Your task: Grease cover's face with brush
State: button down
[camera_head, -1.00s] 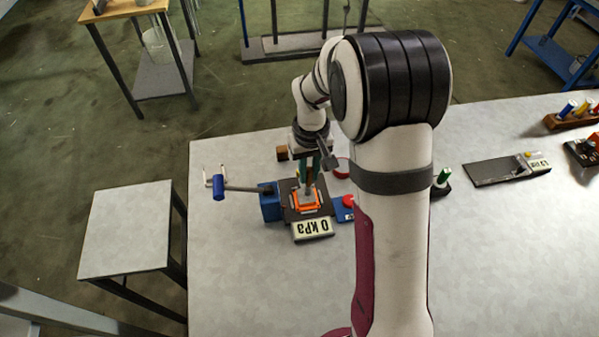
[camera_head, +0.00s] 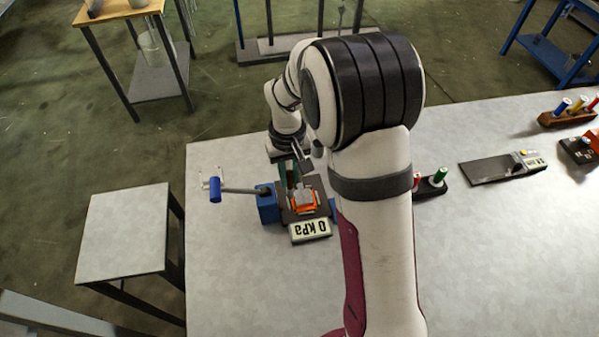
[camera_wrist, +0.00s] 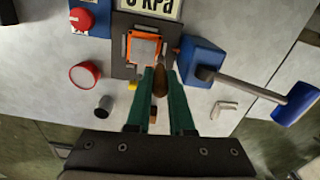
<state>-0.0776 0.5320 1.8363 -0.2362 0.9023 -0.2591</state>
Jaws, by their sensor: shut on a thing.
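My gripper (camera_wrist: 161,76) has green fingers shut on a brush with a brown handle (camera_wrist: 161,83). In the head view my gripper (camera_head: 290,178) is just behind and above an orange-rimmed grey piece (camera_head: 304,202), which appears to be the cover. The same piece (camera_wrist: 145,48) lies beyond the fingertips in the wrist view, on a dark plate (camera_wrist: 125,70). The brush's bristles are not clearly visible, so I cannot tell whether they touch it.
A blue block with a blue-ended lever (camera_head: 213,189) stands to the left. A 0 kPa display (camera_head: 310,230) is in front. The table's front left is clear.

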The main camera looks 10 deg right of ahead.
jog(key=shift+r, duration=3.9)
